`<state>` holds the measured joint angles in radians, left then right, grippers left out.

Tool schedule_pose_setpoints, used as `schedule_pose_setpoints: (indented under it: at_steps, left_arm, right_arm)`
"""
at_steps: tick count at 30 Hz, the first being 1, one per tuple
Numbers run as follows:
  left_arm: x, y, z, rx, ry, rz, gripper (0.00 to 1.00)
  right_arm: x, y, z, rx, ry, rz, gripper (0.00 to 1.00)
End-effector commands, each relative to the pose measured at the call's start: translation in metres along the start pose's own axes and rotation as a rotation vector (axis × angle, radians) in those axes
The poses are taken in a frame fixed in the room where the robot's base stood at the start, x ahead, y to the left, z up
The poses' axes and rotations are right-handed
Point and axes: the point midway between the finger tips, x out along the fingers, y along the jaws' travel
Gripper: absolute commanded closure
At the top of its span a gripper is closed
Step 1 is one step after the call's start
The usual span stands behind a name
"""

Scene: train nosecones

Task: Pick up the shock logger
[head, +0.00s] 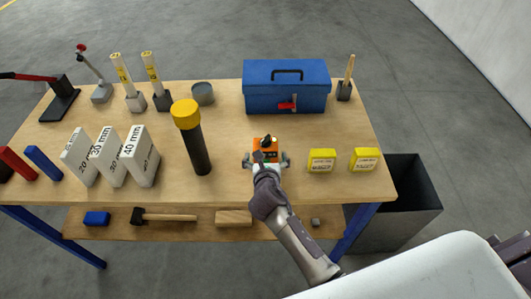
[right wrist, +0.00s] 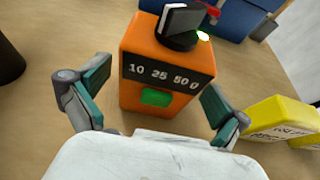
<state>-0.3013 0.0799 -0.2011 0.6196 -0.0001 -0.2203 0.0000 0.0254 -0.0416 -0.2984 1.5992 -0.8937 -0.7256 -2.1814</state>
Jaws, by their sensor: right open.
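The shock logger looks to be the small orange box (head: 265,146) with a black knob on top, standing on the wooden table in front of the blue toolbox. In the right wrist view the orange box (right wrist: 158,50) shows a dark strip reading "10 25 50" and a green patch below it. My right gripper (head: 266,160) is open at the near side of the box. In the right wrist view its two fingers (right wrist: 155,98) stand apart to the left and right of the box's lower part, with gaps visible. My left gripper is not in view.
The blue toolbox (head: 287,88) stands behind the box. Yellow blocks (head: 321,160) are to the right. A black cylinder with a yellow cap (head: 190,135) and white "mm" blocks (head: 144,157) are to the left. A dark bin (head: 402,205) stands right of the table.

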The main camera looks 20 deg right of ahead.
Motion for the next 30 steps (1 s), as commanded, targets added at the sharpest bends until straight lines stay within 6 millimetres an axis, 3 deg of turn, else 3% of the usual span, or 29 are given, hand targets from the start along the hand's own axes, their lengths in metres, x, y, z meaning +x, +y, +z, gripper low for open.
schedule_pose_setpoints:
  at_steps: [4,12,24,30]
  left_arm:
    - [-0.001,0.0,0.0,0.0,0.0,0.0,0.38]
    - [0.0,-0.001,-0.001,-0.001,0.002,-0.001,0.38]
    - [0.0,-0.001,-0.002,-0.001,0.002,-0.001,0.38]
    - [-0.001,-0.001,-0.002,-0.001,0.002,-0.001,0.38]
  right_arm:
    - [0.017,0.001,0.0,0.0,0.0,0.0,0.0]
    - [0.021,0.0,-0.001,0.0,0.0,0.001,0.0]
    - [0.02,0.0,-0.001,0.0,0.0,0.001,0.65]
    - [0.02,0.0,0.0,0.0,-0.001,0.001,0.69]
